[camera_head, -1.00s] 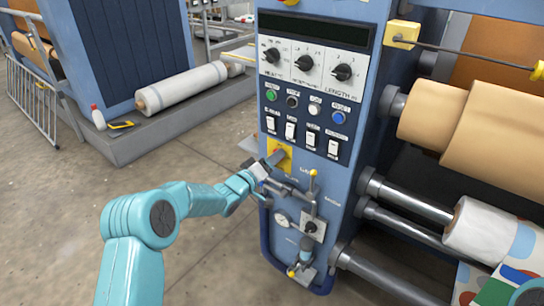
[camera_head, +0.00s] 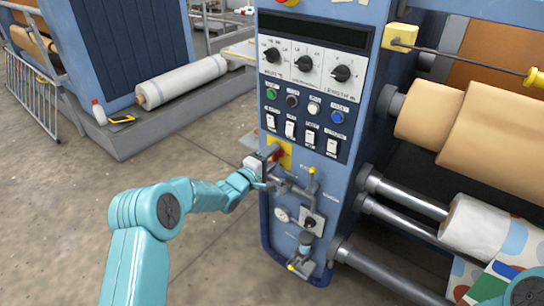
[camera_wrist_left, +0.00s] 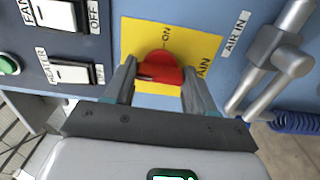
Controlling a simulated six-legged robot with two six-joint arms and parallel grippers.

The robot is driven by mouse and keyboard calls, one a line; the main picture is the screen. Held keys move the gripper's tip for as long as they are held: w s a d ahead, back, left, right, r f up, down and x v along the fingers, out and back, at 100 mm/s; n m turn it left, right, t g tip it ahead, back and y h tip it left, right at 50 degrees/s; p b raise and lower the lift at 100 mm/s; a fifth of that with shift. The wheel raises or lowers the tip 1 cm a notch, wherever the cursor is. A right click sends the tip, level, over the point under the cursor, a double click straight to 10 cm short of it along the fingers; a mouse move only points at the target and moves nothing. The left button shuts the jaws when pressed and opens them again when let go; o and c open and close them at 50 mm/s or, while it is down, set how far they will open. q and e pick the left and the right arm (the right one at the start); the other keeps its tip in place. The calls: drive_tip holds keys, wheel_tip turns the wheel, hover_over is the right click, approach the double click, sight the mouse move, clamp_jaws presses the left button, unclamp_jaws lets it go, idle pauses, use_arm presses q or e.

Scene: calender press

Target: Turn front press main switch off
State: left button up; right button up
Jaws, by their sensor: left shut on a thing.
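The main switch is a red rotary knob (camera_wrist_left: 160,69) on a yellow plate (camera_wrist_left: 200,45) on the blue press panel. The wrist view shows "ON" above the knob and part of "MAIN" to its right. My left gripper (camera_wrist_left: 160,82) has one finger on each side of the knob and is shut on it. In the head view the left gripper (camera_head: 268,158) is at the yellow plate (camera_head: 286,152), low on the panel's left side, and partly covers the knob. My right gripper is not in view.
Above the plate are white rocker switches (camera_head: 290,130), coloured buttons (camera_head: 292,100) and black dials (camera_head: 308,65). Valve pipes (camera_head: 295,185) with a gauge (camera_head: 282,214) sit close below. Rollers (camera_head: 420,195) are at right. The floor at left (camera_head: 60,200) is open.

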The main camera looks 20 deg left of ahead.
use_arm(q)
drive_tip(key=shift+f, duration=0.1)
idle(0.4)
drive_tip(key=o, duration=1)
drive_tip(key=shift+o, duration=0.2)
drive_tip(key=p+v, duration=0.2)
drive_tip(key=v, duration=1.4)
drive_tip(key=shift+s+p, duration=0.25)
drive_tip(key=shift+p, duration=0.1)
